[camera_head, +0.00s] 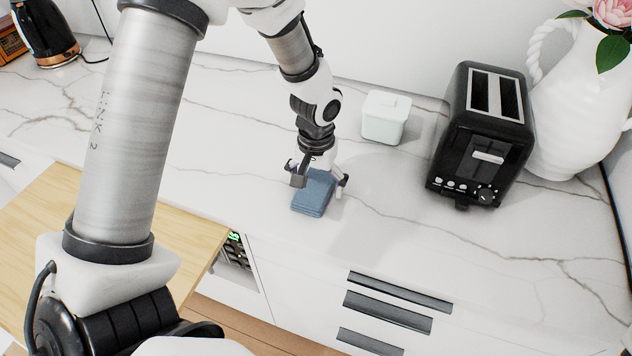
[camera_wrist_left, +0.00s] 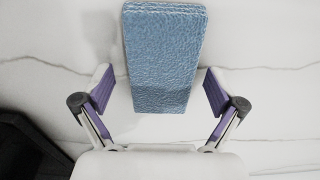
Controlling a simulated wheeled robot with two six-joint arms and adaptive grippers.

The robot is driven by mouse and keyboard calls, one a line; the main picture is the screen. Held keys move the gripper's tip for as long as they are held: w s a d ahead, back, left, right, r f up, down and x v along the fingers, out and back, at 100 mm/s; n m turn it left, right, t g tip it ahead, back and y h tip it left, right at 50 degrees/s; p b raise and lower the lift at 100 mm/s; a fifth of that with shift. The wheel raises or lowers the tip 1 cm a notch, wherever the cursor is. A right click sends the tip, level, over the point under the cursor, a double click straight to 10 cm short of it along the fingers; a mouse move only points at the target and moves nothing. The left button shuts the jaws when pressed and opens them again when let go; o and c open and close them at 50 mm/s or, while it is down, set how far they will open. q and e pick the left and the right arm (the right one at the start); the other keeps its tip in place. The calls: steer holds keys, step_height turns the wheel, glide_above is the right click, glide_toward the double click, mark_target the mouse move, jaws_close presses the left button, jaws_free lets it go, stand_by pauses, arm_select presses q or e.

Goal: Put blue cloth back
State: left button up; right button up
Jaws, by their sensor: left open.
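The blue cloth (camera_head: 314,194) is a folded block lying on the white marble counter, near its front edge. It also shows in the left wrist view (camera_wrist_left: 163,60), at the top middle. My left gripper (camera_head: 318,182) is at the cloth in the head view, with a finger on either side of it. In the wrist view the left gripper's fingers (camera_wrist_left: 158,92) are spread wide, with a gap between each finger and the cloth's near end. The gripper is open and empty. My right gripper does not show.
A pale lidded box (camera_head: 385,117) stands just behind and right of the cloth. A black toaster (camera_head: 481,135) and a white pitcher (camera_head: 572,100) with flowers stand further right. A black kettle (camera_head: 45,35) is at the far left. The counter (camera_head: 420,255) is clear in front of the toaster.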

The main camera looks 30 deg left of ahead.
mark_target(316, 185)
arm_select(q)
step_height(316, 185, up, 12)
steer(key=shift+r, duration=0.2)
stand_by(0.4)
